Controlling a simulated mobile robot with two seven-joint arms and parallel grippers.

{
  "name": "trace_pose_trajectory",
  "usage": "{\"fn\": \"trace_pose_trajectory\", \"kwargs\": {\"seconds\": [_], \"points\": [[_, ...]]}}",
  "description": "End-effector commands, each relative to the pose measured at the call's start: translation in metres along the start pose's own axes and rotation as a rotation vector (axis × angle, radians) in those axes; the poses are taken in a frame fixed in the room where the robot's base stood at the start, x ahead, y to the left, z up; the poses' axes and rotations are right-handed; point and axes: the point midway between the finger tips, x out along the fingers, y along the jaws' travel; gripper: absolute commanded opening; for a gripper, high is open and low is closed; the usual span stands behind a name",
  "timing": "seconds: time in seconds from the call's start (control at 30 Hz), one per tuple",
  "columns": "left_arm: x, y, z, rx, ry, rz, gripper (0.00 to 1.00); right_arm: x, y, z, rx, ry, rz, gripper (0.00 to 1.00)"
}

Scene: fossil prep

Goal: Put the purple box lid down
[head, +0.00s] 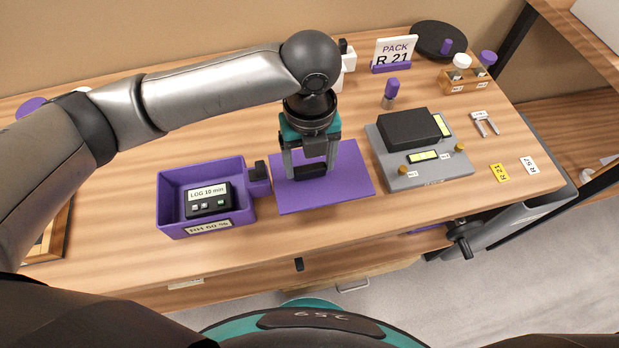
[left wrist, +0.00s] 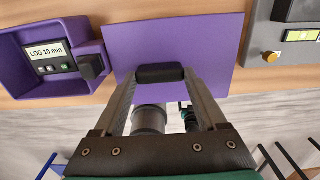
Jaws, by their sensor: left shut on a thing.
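The purple box lid (head: 345,195) is a flat square plate with a black bar handle (head: 309,171) in its middle. My left gripper (head: 310,168) is shut on this handle from above. The lid is level, over the table just right of the purple box (head: 172,213); whether it touches the wood cannot be told. The left wrist view shows the lid (left wrist: 200,45) with the handle (left wrist: 160,73) between the fingertips (left wrist: 162,78). The box is open on top and holds a dark logger (head: 209,206) reading "LOG 10 min". My right gripper is not seen.
A grey instrument (head: 405,178) with a black block stands close right of the lid. A dark clip (head: 260,171) sits on the box's right wall. A purple-capped vial (head: 390,92) and a PACK sign (head: 394,51) stand behind. Bare wood lies in front of the lid.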

Motion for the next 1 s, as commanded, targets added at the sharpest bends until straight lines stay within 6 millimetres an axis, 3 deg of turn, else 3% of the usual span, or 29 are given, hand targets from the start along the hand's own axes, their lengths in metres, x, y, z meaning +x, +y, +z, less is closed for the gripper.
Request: {"fn": "trace_pose_trajectory", "kwargs": {"seconds": [0.17,0.4,0.8,0.83,1.0], "points": [[0.015,0.0,0.0,-0.001,0.0,0.0,0.17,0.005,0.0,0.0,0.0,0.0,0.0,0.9],[0.056,0.0,0.0,0.0,0.001,0.0,0.17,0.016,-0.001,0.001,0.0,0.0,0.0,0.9],[0.06,0.0,0.0,0.0,-0.001,-0.001,0.17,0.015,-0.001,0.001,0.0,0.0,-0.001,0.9],[0.061,0.0,0.0,0.0,-0.001,0.0,0.75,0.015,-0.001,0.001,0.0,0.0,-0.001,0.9],[0.061,0.0,0.0,0.0,-0.001,-0.001,0.94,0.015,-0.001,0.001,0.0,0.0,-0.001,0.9]]}}
